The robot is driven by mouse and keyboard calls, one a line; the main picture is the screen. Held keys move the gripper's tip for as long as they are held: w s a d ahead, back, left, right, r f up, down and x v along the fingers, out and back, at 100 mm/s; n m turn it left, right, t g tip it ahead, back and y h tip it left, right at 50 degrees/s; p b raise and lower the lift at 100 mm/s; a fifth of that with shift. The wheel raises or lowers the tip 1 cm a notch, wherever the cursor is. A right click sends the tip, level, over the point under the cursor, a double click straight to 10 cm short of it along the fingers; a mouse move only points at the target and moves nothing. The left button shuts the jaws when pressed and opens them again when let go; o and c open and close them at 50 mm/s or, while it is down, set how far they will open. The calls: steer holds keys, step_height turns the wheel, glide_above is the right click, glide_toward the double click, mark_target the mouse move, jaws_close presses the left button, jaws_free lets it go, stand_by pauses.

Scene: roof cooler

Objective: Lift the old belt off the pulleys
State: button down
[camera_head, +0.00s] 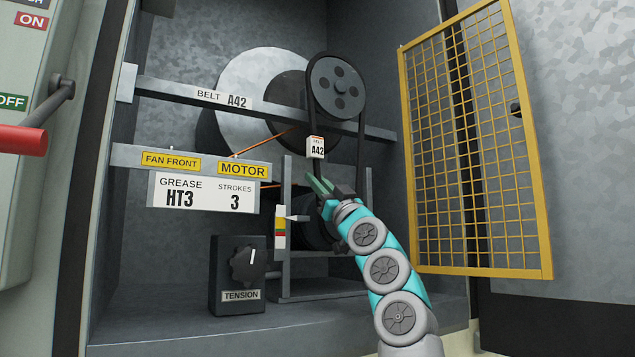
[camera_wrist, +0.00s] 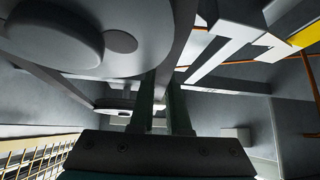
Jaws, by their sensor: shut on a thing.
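The old belt (camera_head: 361,150) is a black loop over the upper pulley (camera_head: 338,88), with both strands running down from it. A white tag reading A42 (camera_head: 316,147) hangs on its left strand. My gripper (camera_head: 320,185) is shut on this left strand just below the tag. The lower pulley (camera_head: 318,232) is dark and mostly hidden behind my gripper and the motor frame. In the wrist view, my green fingers (camera_wrist: 160,110) reach forward, and a large grey round part fills the upper left. The pinch itself is hard to make out there.
The yellow mesh guard (camera_head: 475,150) stands swung open at the right. A motor frame (camera_head: 288,230) and a tension knob box (camera_head: 238,275) stand on the cabinet floor. A label bar (camera_head: 190,160) crosses at left. A red-handled lever (camera_head: 25,140) sticks out at far left.

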steer(key=shift+s+d, duration=0.1)
steer(key=shift+s, duration=0.1)
steer(key=shift+s+d+b, duration=0.6)
steer(key=shift+s+b, duration=0.25)
steer(key=shift+b, duration=0.1)
steer(key=shift+s+d+b, duration=0.55)
steer(key=shift+s+b, duration=0.25)
steer(key=shift+b, duration=0.1)
steer(key=shift+s+d, duration=0.1)
steer(key=shift+s, duration=0.1)
steer(key=s+d+r+b, duration=0.1)
steer(key=s+d+b, duration=0.2)
steer(key=s+d, duration=0.3)
steer(key=shift+s+d, duration=0.25)
steer(key=shift+s, duration=1.55)
stand_by(1.0)
steer(key=shift+s+d, duration=0.15)
steer(key=shift+s, duration=0.05)
stand_by(0.6)
